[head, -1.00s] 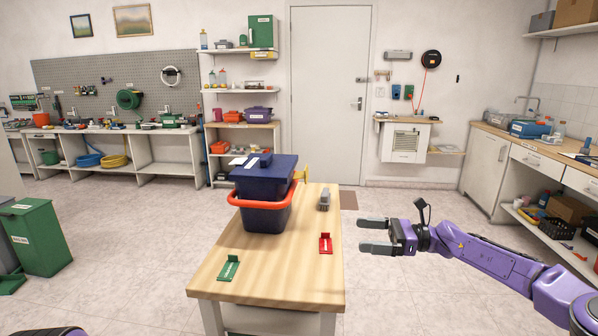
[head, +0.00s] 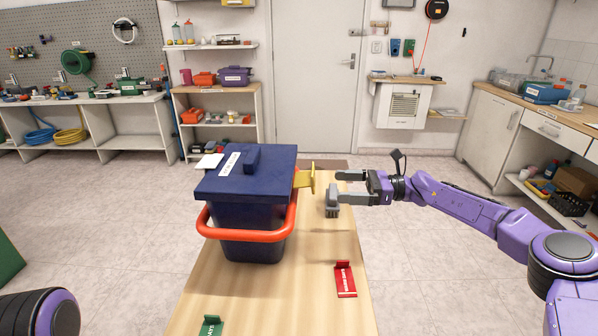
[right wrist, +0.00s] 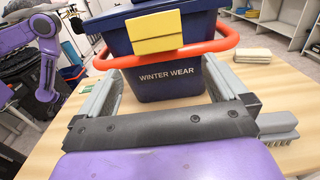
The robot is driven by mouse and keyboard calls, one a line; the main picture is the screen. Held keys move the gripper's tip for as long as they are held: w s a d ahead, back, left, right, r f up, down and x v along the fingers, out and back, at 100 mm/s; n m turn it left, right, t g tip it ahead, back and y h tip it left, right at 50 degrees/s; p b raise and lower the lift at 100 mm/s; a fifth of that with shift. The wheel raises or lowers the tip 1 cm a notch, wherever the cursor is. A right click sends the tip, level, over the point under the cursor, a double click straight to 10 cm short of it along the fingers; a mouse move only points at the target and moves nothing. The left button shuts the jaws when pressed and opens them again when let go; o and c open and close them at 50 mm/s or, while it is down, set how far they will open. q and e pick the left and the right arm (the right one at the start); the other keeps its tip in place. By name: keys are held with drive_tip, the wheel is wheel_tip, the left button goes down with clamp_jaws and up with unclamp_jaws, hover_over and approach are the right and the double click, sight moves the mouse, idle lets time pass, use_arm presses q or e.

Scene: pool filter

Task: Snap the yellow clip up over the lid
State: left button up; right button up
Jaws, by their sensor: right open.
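The navy bin (head: 248,220) stands on the wooden table with its navy lid (head: 245,175) on. The yellow clip (head: 308,179) sticks out from the bin's right side, near the lid's edge. My left gripper is out of view.
An orange handle (head: 250,235) loops around the bin's front, and below the clip in the wrist view. A grey brush (head: 332,208) lies beside my right gripper. A red stand (head: 345,279) and green stand (head: 210,326) are on the table (head: 275,300). The table's front middle is clear.

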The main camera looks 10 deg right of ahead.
sight(304, 179)
drive_tip(key=p+x, duration=0.2)
drive_tip(key=x, duration=0.8)
drive_tip(key=shift+a+r, duration=0.15)
drive_tip(key=shift+a, duration=0.1)
drive_tip(key=c, duration=0.9)
